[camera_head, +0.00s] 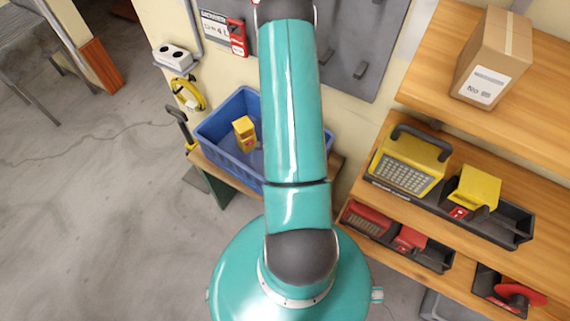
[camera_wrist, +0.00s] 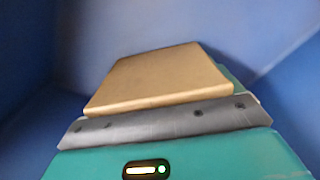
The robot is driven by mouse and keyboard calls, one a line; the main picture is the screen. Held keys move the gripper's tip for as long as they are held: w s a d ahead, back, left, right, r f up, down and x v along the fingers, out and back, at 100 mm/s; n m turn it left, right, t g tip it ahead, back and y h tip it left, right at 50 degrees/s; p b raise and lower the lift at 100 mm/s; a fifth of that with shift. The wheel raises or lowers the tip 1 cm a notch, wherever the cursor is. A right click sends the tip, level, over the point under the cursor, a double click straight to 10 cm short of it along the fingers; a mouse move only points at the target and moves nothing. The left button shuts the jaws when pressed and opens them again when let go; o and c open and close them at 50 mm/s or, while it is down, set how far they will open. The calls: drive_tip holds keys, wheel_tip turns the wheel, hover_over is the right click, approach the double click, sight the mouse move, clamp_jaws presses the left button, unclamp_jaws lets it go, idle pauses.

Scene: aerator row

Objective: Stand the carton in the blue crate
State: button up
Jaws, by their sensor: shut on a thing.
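In the wrist view my gripper (camera_wrist: 185,92) is shut on a tan carton (camera_wrist: 160,76), which shows as a flat brown face and a front edge beyond the grey finger plate. Blue walls (camera_wrist: 60,40) surround the carton there; whether its base touches the floor cannot be told. In the head view the blue crate (camera_head: 222,159) stands on a low wooden bench against the wall. My arm hides the crate's right part, and my gripper and the held carton are out of sight there. A yellow item (camera_head: 244,130) is in the crate's left part.
Another brown box (camera_head: 493,52) with a white label stands on the upper right shelf. Lower shelves hold a yellow radio-like case (camera_head: 408,163) and black trays (camera_head: 515,225) of yellow and red items. A dark handle (camera_head: 178,122) rises by the crate's left end.

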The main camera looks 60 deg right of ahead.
drive_tip(key=shift+f, duration=0.1)
drive_tip(key=o, duration=1)
